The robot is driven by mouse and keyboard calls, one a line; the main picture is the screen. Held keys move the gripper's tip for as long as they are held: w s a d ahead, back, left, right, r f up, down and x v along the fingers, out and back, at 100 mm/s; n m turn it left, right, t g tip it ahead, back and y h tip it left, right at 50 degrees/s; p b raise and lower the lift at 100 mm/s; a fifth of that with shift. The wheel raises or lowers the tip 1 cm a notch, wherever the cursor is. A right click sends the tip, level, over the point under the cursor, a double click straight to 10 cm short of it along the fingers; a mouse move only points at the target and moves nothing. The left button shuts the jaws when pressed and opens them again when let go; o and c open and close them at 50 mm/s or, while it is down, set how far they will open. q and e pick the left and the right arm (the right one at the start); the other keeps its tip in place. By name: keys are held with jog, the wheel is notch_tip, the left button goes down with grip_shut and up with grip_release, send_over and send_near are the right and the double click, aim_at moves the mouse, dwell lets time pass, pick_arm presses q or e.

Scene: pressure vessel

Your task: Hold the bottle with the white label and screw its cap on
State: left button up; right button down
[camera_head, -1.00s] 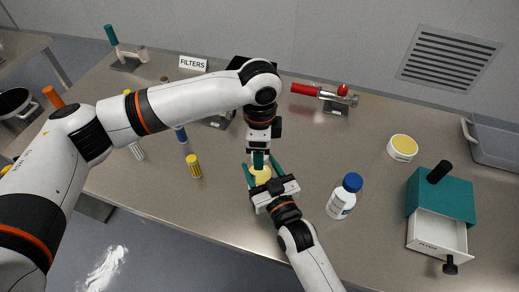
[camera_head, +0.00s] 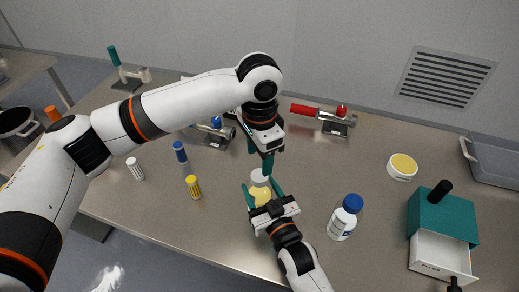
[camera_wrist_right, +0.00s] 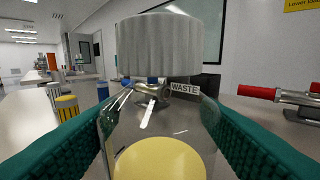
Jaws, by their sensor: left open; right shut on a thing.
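My right gripper (camera_head: 262,192) is shut on a clear bottle (camera_wrist_right: 160,125) with a round yellow patch facing the right wrist camera; I see no white label on it. A ridged white cap (camera_wrist_right: 159,45) sits above this bottle, and also shows in the head view (camera_head: 259,177). Whether it is fully seated is unclear. My left gripper (camera_head: 259,156) is open and empty, pointing down just above the cap. Another bottle (camera_head: 345,217), with a blue cap and a white label, stands on the table to the right, apart from both grippers.
A yellow-topped white jar (camera_head: 402,167) and a teal box with an open drawer (camera_head: 442,255) are on the right. A red-handled tool on a stand (camera_head: 325,115) is behind. Yellow (camera_head: 193,187), white (camera_head: 135,168) and blue (camera_head: 180,152) small containers stand on the left.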

aim_at(259, 175)
pick_arm(q)
jog(key=n, duration=0.1)
jog(key=r+n, duration=0.1)
jog(key=n, duration=0.2)
jog(key=shift+r, duration=0.25)
jog(key=shift+f, duration=4.05)
jog(key=c, duration=1)
jog(key=o, duration=1.1)
